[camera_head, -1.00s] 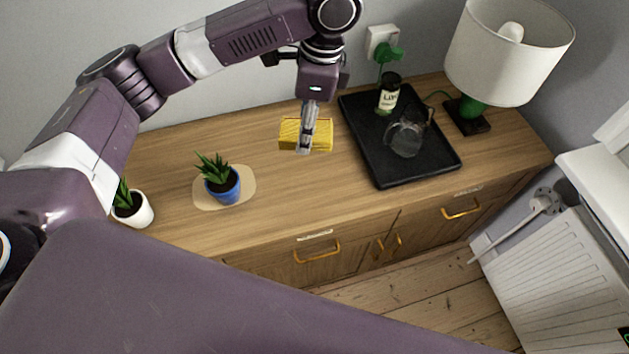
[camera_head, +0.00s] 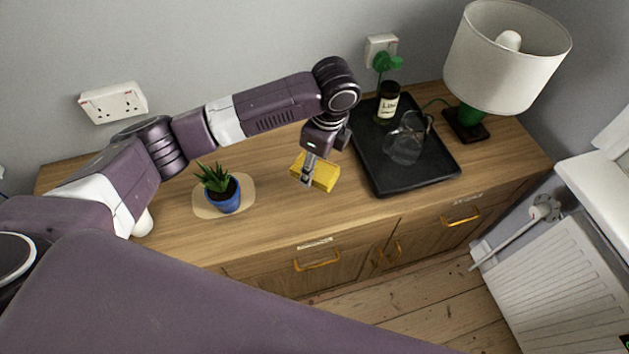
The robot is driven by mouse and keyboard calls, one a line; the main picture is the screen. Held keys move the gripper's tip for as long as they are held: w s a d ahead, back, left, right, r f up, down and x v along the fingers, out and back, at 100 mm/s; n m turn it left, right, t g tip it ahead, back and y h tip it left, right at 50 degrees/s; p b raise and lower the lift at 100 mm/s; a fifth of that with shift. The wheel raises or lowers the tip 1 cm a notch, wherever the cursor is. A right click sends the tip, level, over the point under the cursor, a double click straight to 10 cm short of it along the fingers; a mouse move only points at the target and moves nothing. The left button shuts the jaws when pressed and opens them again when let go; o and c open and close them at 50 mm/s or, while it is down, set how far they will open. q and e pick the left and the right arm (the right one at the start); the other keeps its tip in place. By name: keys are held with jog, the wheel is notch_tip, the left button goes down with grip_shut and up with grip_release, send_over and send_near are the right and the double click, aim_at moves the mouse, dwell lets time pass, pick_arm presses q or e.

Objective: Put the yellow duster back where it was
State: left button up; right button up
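The yellow duster (camera_head: 322,174) is a small yellow block in the head view, above the wooden sideboard between the blue plant pot and the black tray. My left gripper (camera_head: 307,180) is shut on it, with a finger across its left part. The duster is turned at an angle. I cannot tell whether it touches the wood or hangs just above it. My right gripper is not in view.
A blue pot with a plant (camera_head: 222,193) stands on a beige mat (camera_head: 206,210) to the left. The black tray (camera_head: 420,179) on the right holds a dark bottle (camera_head: 387,102) and a glass jug (camera_head: 404,142).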

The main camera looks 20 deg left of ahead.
aim_at(319, 169)
pick_arm(q)
jog(key=shift+f+p, duration=0.3)
jog(key=shift+f, duration=3.3)
jog(key=o, duration=1.1)
jog(key=shift+f, duration=0.1)
jog(key=r, duration=0.4)
jog(key=d+r+b, duration=0.1)
jog(key=r, duration=0.3)
jog(key=d+r+b, duration=0.1)
jog(key=r, duration=0.3)
jog(key=shift+s+r, duration=0.1)
jog(key=shift+s, duration=0.05)
